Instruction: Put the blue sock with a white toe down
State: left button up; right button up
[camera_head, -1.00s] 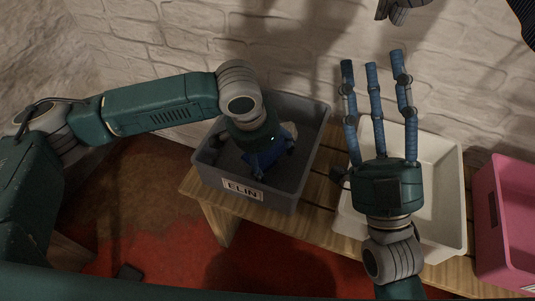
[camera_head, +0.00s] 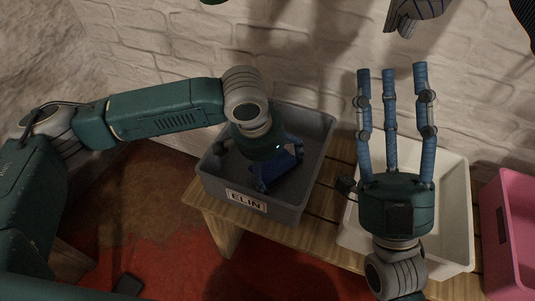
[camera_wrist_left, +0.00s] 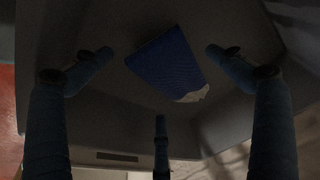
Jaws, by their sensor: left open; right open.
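The blue sock (camera_head: 272,172) is in the grey box labelled ELIN (camera_head: 318,165), under my left gripper (camera_head: 266,165). In the left wrist view the sock (camera_wrist_left: 163,60) shows as a folded blue shape with its white toe (camera_wrist_left: 193,94) at the lower right. The three fingers of my left gripper are spread around it, with gaps between the fingertips and the sock. It seems to lie on the box bottom. My right gripper (camera_head: 391,75) is open and empty, fingers pointing up the picture, above the white box.
The white box (camera_head: 452,225) looks empty and stands on a slatted wooden bench (camera_head: 222,232). A pink box (camera_head: 512,215) is at the right. A white brick wall (camera_head: 150,45) is behind. Dark striped items hang at the top right, one a grey piece (camera_head: 415,12).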

pick_arm(q)
jog(key=p+v, duration=0.2)
jog(key=v, duration=0.2)
jog(key=shift+r, duration=0.1)
jog(key=p+v, duration=0.1)
jog(key=v, duration=0.2)
jog(key=shift+s+r, duration=0.1)
jog(key=shift+r, duration=0.1)
pick_arm(e)
jog(key=w+f+g+h, duration=0.1)
jog(key=w+f+g, duration=0.3)
jog(key=f, duration=0.3)
jog(key=w+f+g+h, duration=0.2)
jog(key=w+f+g, duration=0.1)
jog(key=f, duration=0.4)
jog(key=shift+w+f+g, duration=0.2)
jog(key=shift+w+g, duration=0.2)
jog(key=shift+g, duration=0.2)
jog(key=shift+a, duration=0.1)
